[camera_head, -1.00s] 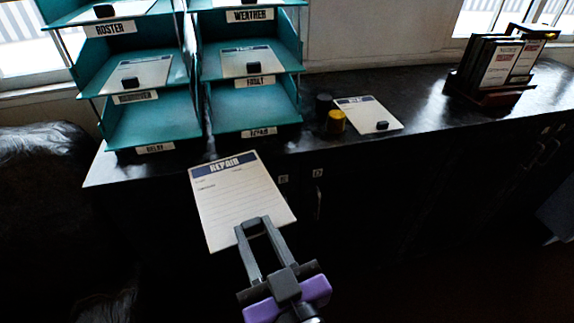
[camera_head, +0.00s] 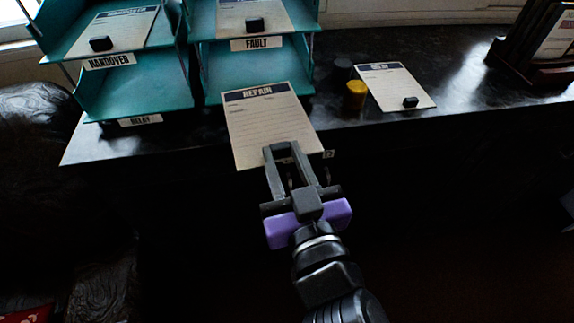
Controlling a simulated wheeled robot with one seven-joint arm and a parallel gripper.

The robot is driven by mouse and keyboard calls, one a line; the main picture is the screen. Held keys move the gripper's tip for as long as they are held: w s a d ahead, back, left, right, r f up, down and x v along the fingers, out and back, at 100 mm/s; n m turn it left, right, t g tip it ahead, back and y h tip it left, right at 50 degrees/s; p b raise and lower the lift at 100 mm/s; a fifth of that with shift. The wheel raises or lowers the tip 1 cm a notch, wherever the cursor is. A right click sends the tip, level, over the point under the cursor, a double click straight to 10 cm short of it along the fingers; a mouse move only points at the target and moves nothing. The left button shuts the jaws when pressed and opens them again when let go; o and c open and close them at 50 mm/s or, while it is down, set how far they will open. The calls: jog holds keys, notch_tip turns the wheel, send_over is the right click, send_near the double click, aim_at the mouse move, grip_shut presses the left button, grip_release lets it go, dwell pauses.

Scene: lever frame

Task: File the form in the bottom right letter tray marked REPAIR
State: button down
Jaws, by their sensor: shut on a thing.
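The form (camera_head: 262,125) is a cream sheet with a blue band reading REPAIR. My gripper (camera_head: 282,150) is shut on its near edge. The form is held out flat in front of the bottom right letter tray (camera_head: 240,80), which is teal. The form's far edge overlaps the tray's front in this view and hides its label. What shows of the tray's floor is bare. I cannot tell whether the form's far edge is inside the tray or only in front of it.
The FAULT tray (camera_head: 256,44) sits just above and holds a sheet with a black block. A dark rack stands far right.

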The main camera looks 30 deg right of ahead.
aim_at(268, 91)
jog(key=x, duration=0.6)
jog(key=d+f+b+x, duration=0.1)
jog(key=x, duration=0.6)
jog(key=d+x, duration=0.1)
jog(key=x, duration=0.5)
jog(key=shift+w+d+f, duration=0.1)
jog(key=shift+w+f, duration=0.05)
jog(key=shift+f, duration=0.25)
jog(key=shift+w+d+f+b, duration=0.15)
jog(key=shift+w+f+b, duration=0.15)
jog(key=shift+w, duration=0.2)
jog(key=shift+w+d+f+b, duration=0.15)
jog(key=shift+w+f+b, duration=0.15)
jog(key=shift+w, duration=0.2)
jog(key=shift+f+b, duration=0.55)
jog(key=c, duration=1)
grip_release()
jog(key=shift+s, duration=0.15)
